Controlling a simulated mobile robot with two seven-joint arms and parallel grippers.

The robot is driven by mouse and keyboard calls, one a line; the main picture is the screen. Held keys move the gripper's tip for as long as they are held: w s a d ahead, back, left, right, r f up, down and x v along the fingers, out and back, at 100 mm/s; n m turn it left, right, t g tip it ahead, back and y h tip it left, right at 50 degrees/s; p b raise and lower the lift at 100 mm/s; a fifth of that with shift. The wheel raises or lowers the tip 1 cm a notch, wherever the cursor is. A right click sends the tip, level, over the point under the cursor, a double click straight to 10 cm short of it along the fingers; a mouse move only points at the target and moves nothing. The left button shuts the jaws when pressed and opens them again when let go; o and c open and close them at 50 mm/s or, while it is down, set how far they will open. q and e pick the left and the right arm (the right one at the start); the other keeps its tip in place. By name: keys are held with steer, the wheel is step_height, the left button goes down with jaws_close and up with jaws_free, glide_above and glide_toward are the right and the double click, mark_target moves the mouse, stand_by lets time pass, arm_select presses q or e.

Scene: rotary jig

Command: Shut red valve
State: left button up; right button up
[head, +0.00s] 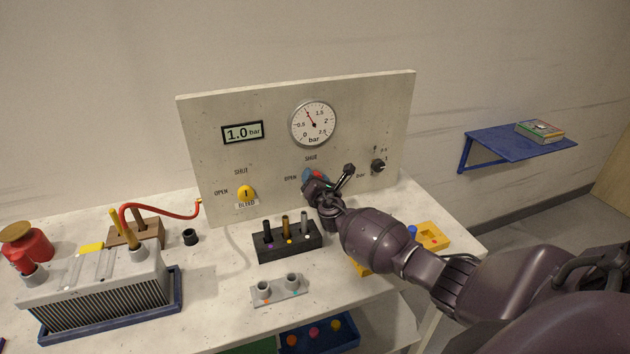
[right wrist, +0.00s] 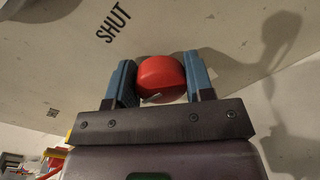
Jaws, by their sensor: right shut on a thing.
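The red valve is a round red knob (right wrist: 160,74) on the upright panel (head: 240,118). In the right wrist view it sits between the two blue finger pads of my right gripper (head: 313,176), which is shut on it. A small pale mark shows on the knob's lower edge. The word SHUT is printed on the panel up and left of the knob in that view. In the head view my gripper mostly hides the knob; OPEN is printed left of it and SHUT above it. My left gripper is not in view.
A yellow bleed valve (head: 246,193) is on the panel's left. A black knob (head: 378,166) is right of my gripper. A black block (head: 289,247) with posts stands in front.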

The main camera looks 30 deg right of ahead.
steer(key=m+b, duration=0.1)
steer(key=m, duration=0.3)
steer(key=shift+f+b, duration=0.2)
steer(key=shift+b, duration=0.15)
steer(key=m, duration=0.3)
steer(key=shift+m+y+b, duration=0.35)
steer(key=shift+m+y, duration=0.05)
steer(key=m, duration=0.4)
steer(key=shift+d+g, duration=0.1)
steer(key=shift+g, duration=0.2)
steer(key=shift+m+y, duration=0.3)
steer(key=shift+m, duration=1.6)
steer(key=o, duration=0.9)
steer(key=shift+s, duration=0.1)
